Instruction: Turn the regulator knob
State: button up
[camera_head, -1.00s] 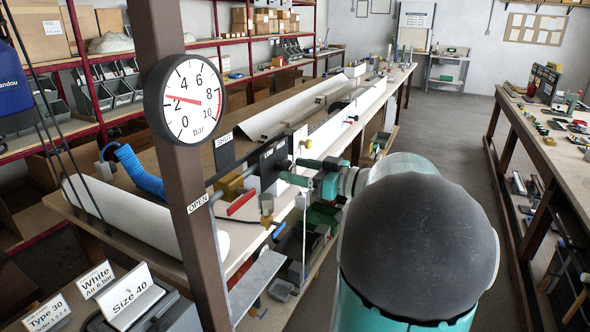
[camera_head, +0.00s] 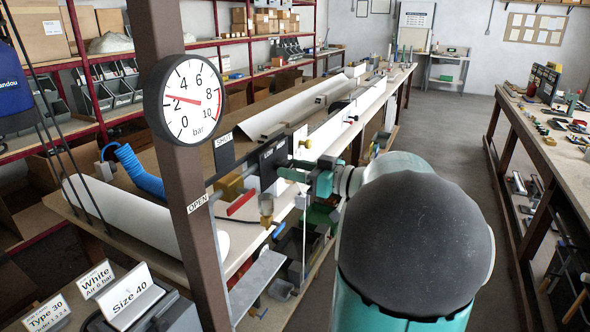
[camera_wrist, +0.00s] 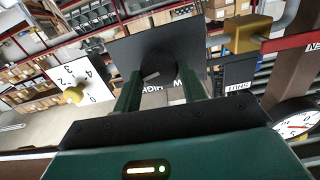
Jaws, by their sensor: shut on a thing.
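My gripper (camera_head: 282,172) reaches left to a black panel (camera_head: 268,164) above the bench's front edge. In the wrist view its two green fingers (camera_wrist: 160,84) point at the same panel (camera_wrist: 185,50), whose lower edge reads LOW and HIGH. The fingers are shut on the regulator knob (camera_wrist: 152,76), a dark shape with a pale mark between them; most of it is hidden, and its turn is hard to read. A round pressure gauge (camera_head: 185,100) on the brown post has its red needle near 2 bar; it also shows in the wrist view (camera_wrist: 297,124).
A yellow valve block (camera_head: 229,187) with a red lever (camera_head: 241,203) sits left of the panel, between SHUT and OPEN labels. A brass-coloured knob (camera_head: 306,143) on a numbered white plate is just right.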

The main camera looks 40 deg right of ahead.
jog(key=m, duration=0.7)
jog(key=shift+d, duration=0.1)
jog(key=m, duration=0.3)
jog(key=shift+d+f, duration=0.1)
jog(key=shift+m, duration=2.1)
jog(key=shift+f, duration=0.1)
jog(key=o, duration=0.9)
jog(key=shift+o, duration=0.2)
